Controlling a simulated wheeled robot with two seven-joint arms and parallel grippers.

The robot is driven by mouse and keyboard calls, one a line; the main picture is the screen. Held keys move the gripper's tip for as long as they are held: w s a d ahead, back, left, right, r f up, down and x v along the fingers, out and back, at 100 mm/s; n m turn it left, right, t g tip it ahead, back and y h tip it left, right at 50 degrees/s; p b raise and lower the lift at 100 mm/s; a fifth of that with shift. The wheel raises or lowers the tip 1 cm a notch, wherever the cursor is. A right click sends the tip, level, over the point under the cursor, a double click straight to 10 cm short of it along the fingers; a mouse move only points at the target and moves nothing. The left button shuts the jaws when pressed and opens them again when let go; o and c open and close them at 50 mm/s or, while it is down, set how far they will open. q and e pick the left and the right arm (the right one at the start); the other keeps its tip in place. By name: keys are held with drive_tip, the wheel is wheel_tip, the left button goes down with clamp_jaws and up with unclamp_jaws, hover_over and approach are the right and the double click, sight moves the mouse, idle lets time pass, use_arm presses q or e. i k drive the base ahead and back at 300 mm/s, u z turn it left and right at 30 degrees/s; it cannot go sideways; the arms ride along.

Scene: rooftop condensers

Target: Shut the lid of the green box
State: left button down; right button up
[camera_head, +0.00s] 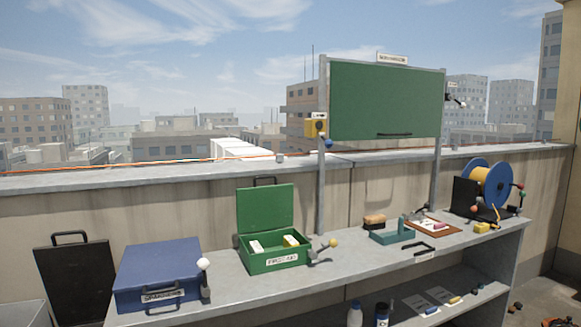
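The green box (275,263) stands on the grey bench, left of the middle, with a white label on its front that seems to read FIRST AID. Its lid (265,209) is open and stands upright at the back, with a dark handle on its top edge. Inside are a white item (256,247) and a white and yellow item (291,241). A small lever with a yellow ball knob (333,243) stands at the box's right front corner. Neither of my grippers is in view.
A closed blue box (158,274) and a white-knobbed lever (204,265) stand left of the green box. A large green board (385,101) on posts rises behind the bench (375,268).

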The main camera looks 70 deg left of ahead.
sight(260, 208)
drive_tip(key=u, duration=0.9)
drive_tip(key=i, duration=1.1)
drive_tip(key=u, duration=1.25)
